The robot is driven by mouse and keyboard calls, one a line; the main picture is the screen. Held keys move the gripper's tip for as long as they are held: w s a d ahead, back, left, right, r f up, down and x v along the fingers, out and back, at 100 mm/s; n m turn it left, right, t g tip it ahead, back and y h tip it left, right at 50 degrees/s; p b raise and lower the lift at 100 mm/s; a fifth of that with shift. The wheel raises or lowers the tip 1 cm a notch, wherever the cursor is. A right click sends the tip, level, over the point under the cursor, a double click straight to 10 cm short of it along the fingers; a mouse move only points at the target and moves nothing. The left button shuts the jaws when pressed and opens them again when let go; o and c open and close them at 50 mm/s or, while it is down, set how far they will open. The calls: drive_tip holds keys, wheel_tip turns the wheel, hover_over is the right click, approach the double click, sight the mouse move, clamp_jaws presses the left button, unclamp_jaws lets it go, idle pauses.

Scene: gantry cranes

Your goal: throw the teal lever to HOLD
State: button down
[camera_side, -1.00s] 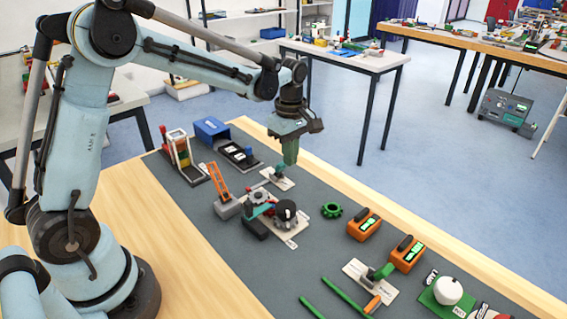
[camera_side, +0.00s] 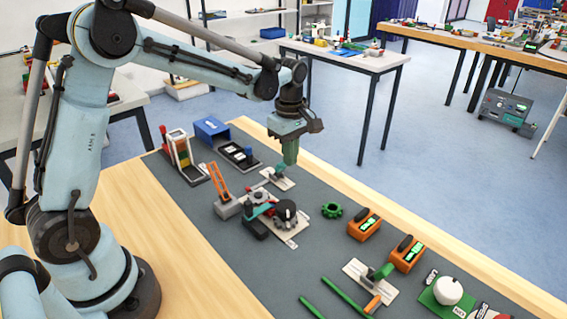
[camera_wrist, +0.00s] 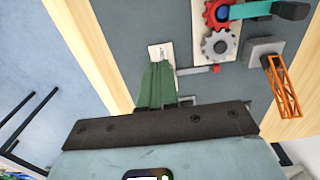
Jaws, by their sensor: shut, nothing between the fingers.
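A small pale plate (camera_side: 283,184) lies on the grey mat, with what looks like the teal lever (camera_side: 279,171) on it. In the wrist view the plate (camera_wrist: 155,52) shows just beyond my fingertips, and a grey arm (camera_wrist: 191,71) with a red end runs to the right beside it. My gripper (camera_side: 290,164) points down close to the lever, on its far side. Its green fingers are shut and empty, and they also show in the wrist view (camera_wrist: 160,66). They hide part of the plate and lever. I cannot tell contact or read the plate's labels.
A plate with gears (camera_side: 287,211) and an orange lattice crane (camera_side: 219,178) stand nearby on the near side. A blue bin (camera_side: 211,130) and a black tray (camera_side: 238,154) lie to the left.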

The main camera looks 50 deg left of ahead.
sight(283, 164)
drive_tip(key=shift+f, duration=0.1)
drive_tip(key=shift+f, duration=1.4)
drive_tip(key=shift+a, duration=0.2)
drive_tip(key=shift+a, duration=1.65)
drive_tip(key=shift+d, duration=0.15)
drive_tip(key=shift+d+r, duration=0.1)
drive_tip(key=shift+d, duration=0.35)
drive_tip(key=shift+r, duration=3.4)
